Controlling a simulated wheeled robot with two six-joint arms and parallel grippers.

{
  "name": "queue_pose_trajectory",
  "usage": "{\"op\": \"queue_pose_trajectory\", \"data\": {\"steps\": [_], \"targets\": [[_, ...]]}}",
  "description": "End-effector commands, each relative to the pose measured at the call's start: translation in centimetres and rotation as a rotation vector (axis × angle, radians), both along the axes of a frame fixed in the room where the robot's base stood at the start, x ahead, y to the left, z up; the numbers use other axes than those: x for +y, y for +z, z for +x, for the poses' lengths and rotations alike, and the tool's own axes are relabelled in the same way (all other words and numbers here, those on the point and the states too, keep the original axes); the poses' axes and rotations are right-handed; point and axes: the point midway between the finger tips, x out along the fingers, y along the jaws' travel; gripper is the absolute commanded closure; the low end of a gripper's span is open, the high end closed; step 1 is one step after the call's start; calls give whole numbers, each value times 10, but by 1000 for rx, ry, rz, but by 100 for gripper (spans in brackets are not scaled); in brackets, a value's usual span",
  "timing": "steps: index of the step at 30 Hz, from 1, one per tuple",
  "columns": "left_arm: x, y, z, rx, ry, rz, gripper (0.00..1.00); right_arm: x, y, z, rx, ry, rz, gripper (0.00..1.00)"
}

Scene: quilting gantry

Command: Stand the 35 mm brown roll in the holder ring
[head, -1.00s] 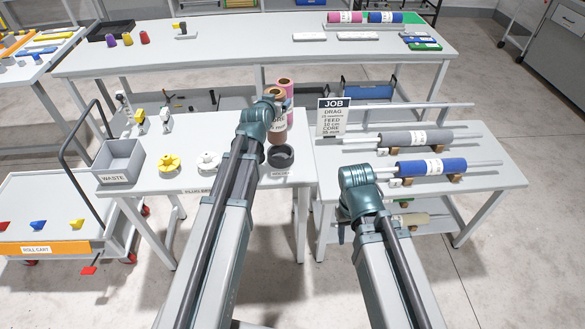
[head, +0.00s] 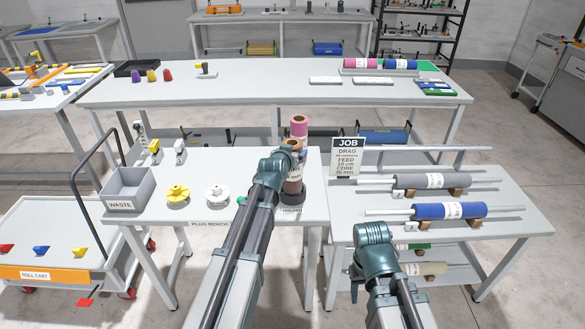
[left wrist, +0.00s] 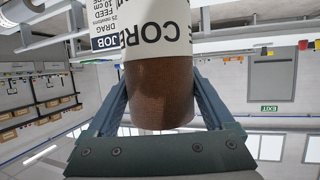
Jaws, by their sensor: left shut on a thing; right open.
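The brown roll (head: 294,187) with a white label is in my left gripper, over or at the dark holder ring on the plug bench. In the left wrist view the brown roll (left wrist: 160,85) sits between both fingers of my left gripper (left wrist: 160,100), which is shut on it. The holder ring (head: 289,209) is mostly hidden behind my left arm and the roll; only a dark part shows above its label. I cannot tell whether the roll's lower end is inside it. My right gripper (head: 360,262) is open, low in front of the right bench, its fingers mostly hidden.
The JOB sign (head: 347,158) is to the right. Yellow (head: 178,194) and white (head: 217,195) plugs and the waste bin (head: 131,188) are left. Grey (head: 432,181) and blue (head: 449,211) rolls lie on the right bench.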

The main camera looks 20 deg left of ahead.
Motion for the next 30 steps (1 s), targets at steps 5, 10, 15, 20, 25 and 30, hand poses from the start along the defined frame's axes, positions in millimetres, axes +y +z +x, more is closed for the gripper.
{"op": "queue_pose_trajectory", "data": {"steps": [5, 10, 15, 20, 25, 30], "targets": [[0, -6, 0, -1, 0, 0, 100, 0, -6, 0, 0, 0, 0, 50], [0, -28, 0, -1, 0, 0, 100, 0, -28, 0, 0, 0, 0, 50], [0, -38, 0, -1, 0, 0, 100, 0, -38, 0, 0, 0, 0, 50], [0, -35, 0, -1, 0, 0, 100, 0, -36, 0, 0, 0, 0, 50], [0, -39, 0, -1, 0, 0, 100, 0, -39, 0, 0, 0, 0, 50], [0, -40, 0, 0, 0, 0, 0, 0, -40, 0, 0, 0, 0, 50]]}}
